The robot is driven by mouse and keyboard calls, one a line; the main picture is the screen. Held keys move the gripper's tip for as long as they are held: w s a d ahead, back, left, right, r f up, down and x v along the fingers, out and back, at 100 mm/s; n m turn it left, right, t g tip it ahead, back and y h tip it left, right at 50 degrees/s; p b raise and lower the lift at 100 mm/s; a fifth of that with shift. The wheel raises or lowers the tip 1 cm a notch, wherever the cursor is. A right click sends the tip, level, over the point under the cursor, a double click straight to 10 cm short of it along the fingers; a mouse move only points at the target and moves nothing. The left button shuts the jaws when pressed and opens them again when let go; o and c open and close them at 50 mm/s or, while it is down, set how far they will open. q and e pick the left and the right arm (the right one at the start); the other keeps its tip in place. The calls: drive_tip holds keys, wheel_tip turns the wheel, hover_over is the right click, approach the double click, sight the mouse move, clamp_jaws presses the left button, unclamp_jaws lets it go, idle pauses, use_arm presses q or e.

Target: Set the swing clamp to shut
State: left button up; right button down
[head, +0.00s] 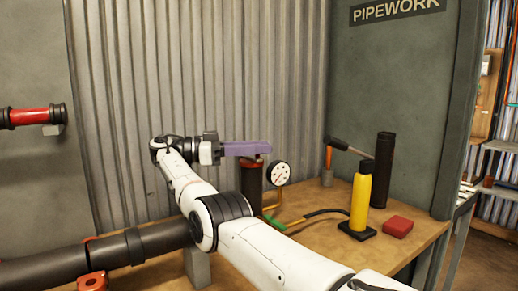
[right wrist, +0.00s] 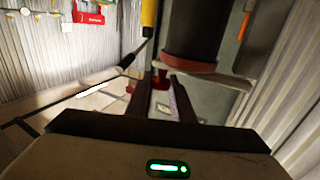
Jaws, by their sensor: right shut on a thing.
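My right gripper (head: 262,149) reaches in at mid-picture, its purple fingers level above a dark upright cylinder (head: 250,186) beside the white gauge. In the right wrist view its dark fingers are closed around a small red part (right wrist: 161,80), which looks like part of the swing clamp. This part sits next to the dark cylinder (right wrist: 193,30), which has a reddish rim. The fingers hide most of the red part in the head view, so I cannot tell how far the clamp is swung. My left gripper is not in view.
A gauge (head: 279,173) stands right of the cylinder. A yellow bottle (head: 361,205), red block (head: 397,227) and black tube (head: 383,168) stand farther right on the wooden bench (head: 320,203). A green-ended hose (head: 275,223) lies in front. A thick dark pipe (head: 60,265) runs at lower left.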

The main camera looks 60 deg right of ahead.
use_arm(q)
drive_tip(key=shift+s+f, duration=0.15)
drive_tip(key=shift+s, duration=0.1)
use_arm(e)
drive_tip(key=shift+a+f, duration=0.1)
drive_tip(key=c, duration=1.6)
unclamp_jaws()
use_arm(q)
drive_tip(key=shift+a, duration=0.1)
